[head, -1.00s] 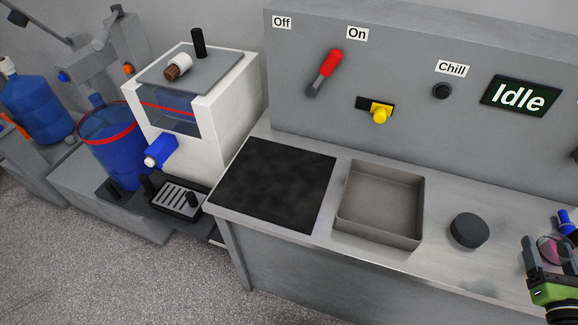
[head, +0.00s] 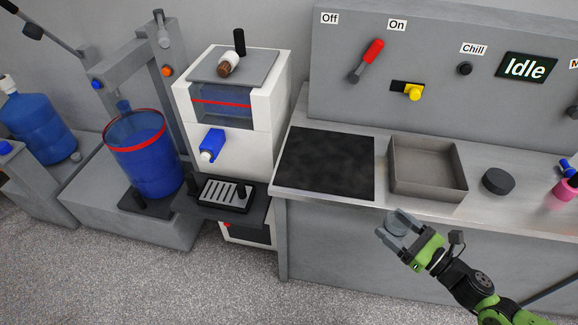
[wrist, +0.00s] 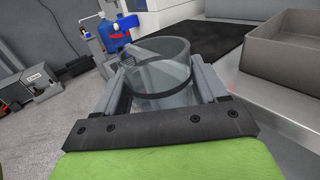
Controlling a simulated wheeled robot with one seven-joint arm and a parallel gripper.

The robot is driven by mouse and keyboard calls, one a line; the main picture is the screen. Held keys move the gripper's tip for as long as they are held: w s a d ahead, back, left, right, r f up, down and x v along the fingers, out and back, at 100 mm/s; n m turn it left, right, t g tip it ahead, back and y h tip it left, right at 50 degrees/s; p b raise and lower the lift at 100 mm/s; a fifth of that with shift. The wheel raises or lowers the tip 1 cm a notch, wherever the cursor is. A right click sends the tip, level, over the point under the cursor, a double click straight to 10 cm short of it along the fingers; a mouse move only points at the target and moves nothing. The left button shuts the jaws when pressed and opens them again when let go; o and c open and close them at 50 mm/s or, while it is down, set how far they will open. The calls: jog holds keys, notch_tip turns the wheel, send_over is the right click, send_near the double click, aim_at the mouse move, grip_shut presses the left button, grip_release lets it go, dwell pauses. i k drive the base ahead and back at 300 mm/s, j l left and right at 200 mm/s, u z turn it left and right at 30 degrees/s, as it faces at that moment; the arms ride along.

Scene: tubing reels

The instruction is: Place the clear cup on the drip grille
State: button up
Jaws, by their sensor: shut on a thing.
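The clear cup (wrist: 160,76) is held between the two fingers of my gripper (wrist: 160,95) in the wrist view. It is see-through and its rim faces up. In the head view my gripper (head: 393,232) is shut on the cup (head: 400,222) in front of the counter's front edge, below the grey tray. The drip grille (head: 222,193) is a slotted black tray under the blue tap of the white dispenser, well to the left of my gripper. A small black post stands at its right side. The grille is empty of any cup.
The white dispenser (head: 232,110) with its blue tap (head: 212,143) stands above the grille. A blue barrel (head: 150,165) is left of it. The counter (head: 300,190) holds a black mat (head: 330,162), a grey tray (head: 428,190) and a black puck (head: 498,181). Floor before the counter is clear.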

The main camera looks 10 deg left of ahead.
aim_at(219, 189)
jog(key=j, duration=2.8)
